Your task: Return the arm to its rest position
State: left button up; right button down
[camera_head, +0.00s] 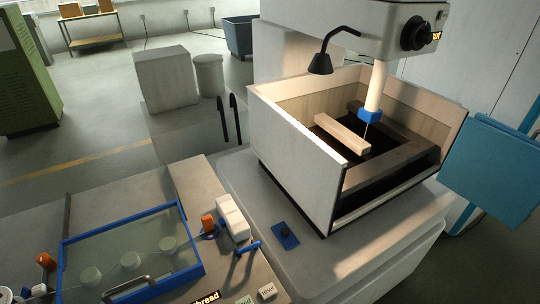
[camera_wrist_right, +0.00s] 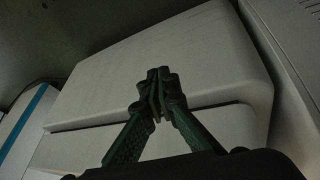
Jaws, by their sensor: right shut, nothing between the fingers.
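My right gripper (camera_wrist_right: 156,92) shows in the right wrist view, with its green fingers closed together and nothing between the tips. Behind it is a large pale machine body (camera_wrist_right: 190,60) with a horizontal seam. I cannot tell whether the fingertips touch that surface. Neither gripper shows in the head view, so my left gripper is out of sight.
The erosion machine (camera_head: 330,270) has an open-topped tank (camera_head: 295,130) and a teal door (camera_head: 490,165) at right. A blue-framed clear-lidded case (camera_head: 130,250), a white box (camera_head: 232,218) and small items stand on the bench at lower left. Floor is open at back left.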

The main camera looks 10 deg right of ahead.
jog(key=s+f+m+g, duration=0.2)
jog(key=s+f+g, duration=0.15)
jog(key=s, duration=0.35)
jog(key=s+a+f+n+y+p, duration=0.1)
jog(key=s+f+p, duration=0.1)
jog(key=f, duration=1.1)
jog(key=s+a+f+p, duration=0.1)
jog(key=s+f, duration=0.1)
jog(key=f, duration=1.1)
pick_arm(q)
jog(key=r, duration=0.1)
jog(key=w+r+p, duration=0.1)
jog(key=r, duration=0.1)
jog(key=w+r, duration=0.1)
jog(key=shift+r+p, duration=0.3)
jog(key=shift+p, duration=0.1)
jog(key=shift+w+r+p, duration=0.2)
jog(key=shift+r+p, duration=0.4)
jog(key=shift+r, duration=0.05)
pick_arm(e)
jog(key=s+f, duration=0.6)
jog(key=s, duration=0.3)
jog(key=s+f, duration=0.6)
jog(key=s, duration=0.4)
jog(key=shift+f+n+g, duration=0.3)
jog(key=shift+f+g, duration=0.1)
jog(key=shift+g, duration=0.05)
